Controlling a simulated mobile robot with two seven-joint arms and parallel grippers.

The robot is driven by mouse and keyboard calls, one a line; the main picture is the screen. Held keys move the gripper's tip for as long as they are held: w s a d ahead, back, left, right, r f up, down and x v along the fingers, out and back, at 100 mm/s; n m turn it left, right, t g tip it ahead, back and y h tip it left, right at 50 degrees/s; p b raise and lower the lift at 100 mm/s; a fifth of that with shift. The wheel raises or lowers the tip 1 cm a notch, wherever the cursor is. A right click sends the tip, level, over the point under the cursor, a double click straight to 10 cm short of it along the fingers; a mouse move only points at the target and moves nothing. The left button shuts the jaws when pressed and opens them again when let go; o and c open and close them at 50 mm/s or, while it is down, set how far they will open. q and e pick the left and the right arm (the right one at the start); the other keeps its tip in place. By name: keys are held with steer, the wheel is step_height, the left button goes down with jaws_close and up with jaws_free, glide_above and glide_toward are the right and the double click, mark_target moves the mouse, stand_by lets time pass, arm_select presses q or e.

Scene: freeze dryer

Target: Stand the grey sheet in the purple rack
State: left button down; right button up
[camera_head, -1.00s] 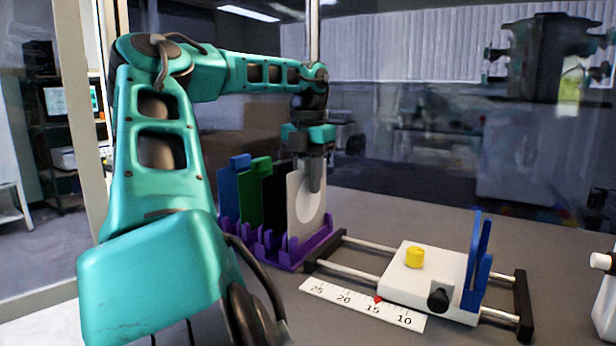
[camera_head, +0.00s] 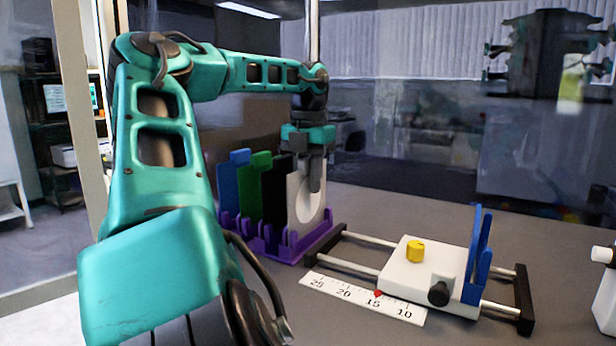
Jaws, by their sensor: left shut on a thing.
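The light grey sheet (camera_head: 306,212), with a round mark on its face, stands upright at the right end of the purple rack (camera_head: 319,240). Its lower edge is down among the rack's prongs; whether it touches the slot floor is hidden. My left gripper (camera_head: 315,180) is above the sheet, pointing down, and is shut on its upper part. Blue (camera_head: 228,185), green (camera_head: 250,188) and black (camera_head: 274,195) sheets stand upright in the rack to the left of it. My right gripper is not in view.
A white slider block (camera_head: 425,275) with a yellow knob (camera_head: 415,251) and blue plates (camera_head: 480,255) sits on rails right of the rack. A ruler (camera_head: 362,297) lies in front. A white bottle (camera_head: 604,290) stands at the right edge. The bench behind the rails is clear.

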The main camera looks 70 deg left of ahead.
mark_target(308, 157)
arm_select(q)
steer(key=c, duration=0.9)
jaws_free()
steer(key=shift+f, duration=0.1)
steer(key=shift+r+p, duration=2.8)
steer(key=shift+r, duration=0.3)
steer(key=shift+f, duration=0.1)
